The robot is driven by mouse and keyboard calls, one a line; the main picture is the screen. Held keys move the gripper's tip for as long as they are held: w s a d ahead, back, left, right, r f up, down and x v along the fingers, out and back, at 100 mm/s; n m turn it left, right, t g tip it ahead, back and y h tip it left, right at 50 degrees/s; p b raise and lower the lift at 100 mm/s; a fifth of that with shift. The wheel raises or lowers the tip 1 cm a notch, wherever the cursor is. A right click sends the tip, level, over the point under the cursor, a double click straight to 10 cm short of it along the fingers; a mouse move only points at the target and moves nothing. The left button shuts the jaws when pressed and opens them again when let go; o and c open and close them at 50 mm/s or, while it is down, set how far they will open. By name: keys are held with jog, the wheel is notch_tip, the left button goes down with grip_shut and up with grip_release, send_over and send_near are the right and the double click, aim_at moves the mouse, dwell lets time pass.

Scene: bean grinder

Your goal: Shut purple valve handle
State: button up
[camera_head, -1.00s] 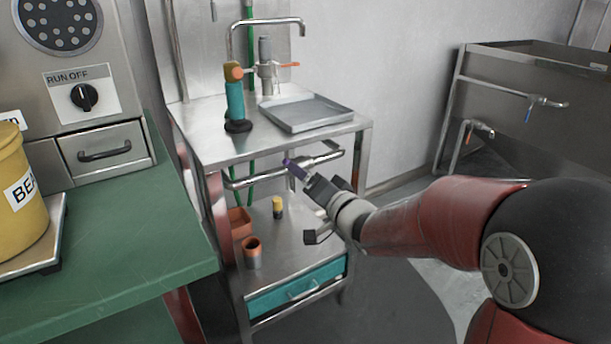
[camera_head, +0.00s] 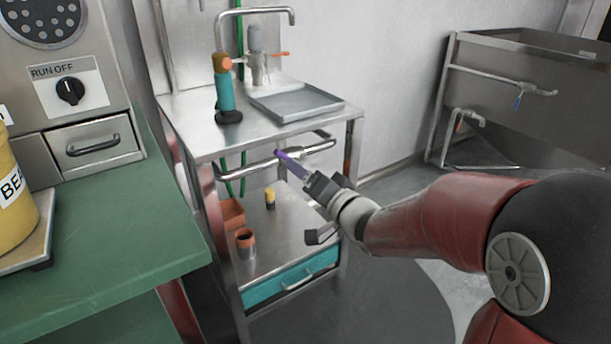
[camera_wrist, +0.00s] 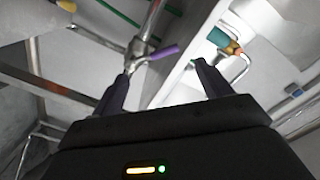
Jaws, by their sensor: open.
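The purple valve handle (camera_head: 290,159) is a slim lever on the steel pipe (camera_head: 240,181) below the sink top. In the wrist view the purple handle (camera_wrist: 162,52) sticks out to the right from the pipe's valve, ahead of the space between my fingers. My gripper (camera_head: 312,210) is open and empty, just right of and below the handle in the head view. In the wrist view my gripper (camera_wrist: 163,84) has its left finger overlapping the area just below the valve; whether it touches cannot be told. The right finger stands clear of the handle.
The steel sink stand (camera_head: 190,125) holds a teal grinder-like tool (camera_head: 224,90) and a grey tray (camera_head: 295,102). Its lower shelf carries an orange cup (camera_head: 246,245) and a yellow-topped item (camera_head: 270,198). A green table (camera_head: 110,240) stands left. Another steel basin (camera_head: 545,80) stands back right.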

jog(key=v, duration=0.6)
jog(key=shift+s+d, duration=0.2)
jog(key=shift+s, duration=0.1)
jog(key=shift+c, duration=0.3)
